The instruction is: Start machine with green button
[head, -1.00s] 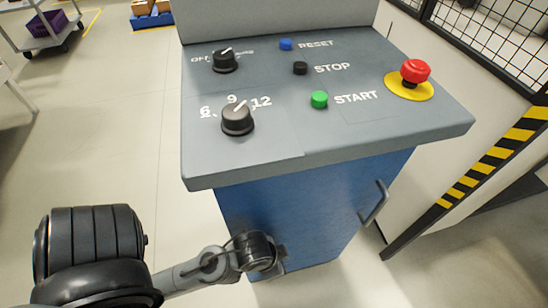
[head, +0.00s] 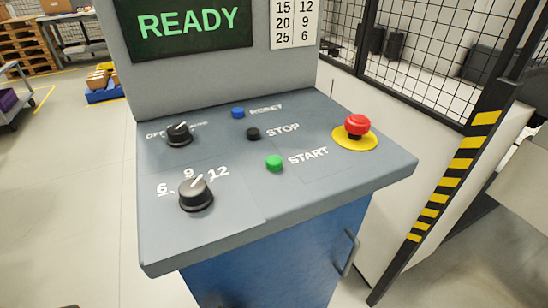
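In the head view, the green button (head: 274,163) sits on the sloped grey control panel (head: 300,205), left of the word START. A black STOP button (head: 253,134) and a blue RESET button (head: 238,113) are above it. The screen (head: 190,22) behind the panel reads READY in green letters. Neither of my grippers is in view, and nothing touches the green button.
Two black knobs (head: 196,195) (head: 179,134) stand on the panel's left side. A red emergency stop (head: 357,126) on a yellow disc is at the right. A mesh fence (head: 430,50) and a striped post (head: 455,175) stand to the right.

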